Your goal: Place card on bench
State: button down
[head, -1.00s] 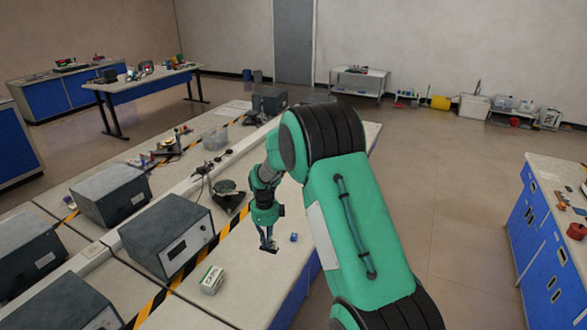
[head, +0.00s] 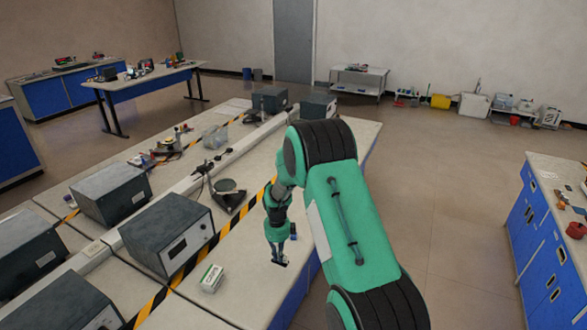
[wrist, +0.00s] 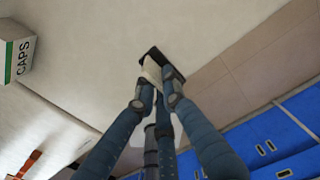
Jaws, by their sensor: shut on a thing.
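My gripper (head: 279,257) is shut on a small dark card (head: 281,263) low over the bench (head: 236,300), near its right edge. In the wrist view the card (wrist: 152,56) sits between the fingertips (wrist: 159,80), with a dark edge and a paler part; the fingers hide some of it. I cannot tell whether the card touches the bench top.
A white and green box marked CAPS (head: 211,279) stands on the bench, left of my gripper. A small blue object (head: 293,236) is just behind it. A grey instrument (head: 168,234) and striped tape lie further left. Bare bench surrounds the gripper; floor drops off right.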

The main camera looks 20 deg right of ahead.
dwell(0.3)
jog(key=w, duration=0.5)
jog(key=w+f, duration=0.1)
jog(key=w, duration=1)
jog(key=shift+d+f, duration=0.1)
jog(key=shift+f, duration=0.1)
jog(key=shift+f+b, duration=0.4)
jog(key=shift+f, duration=1.4)
jog(key=shift+f, duration=0.15)
jog(key=c, duration=1.8)
grip_release()
jog(key=shift+c, duration=0.2)
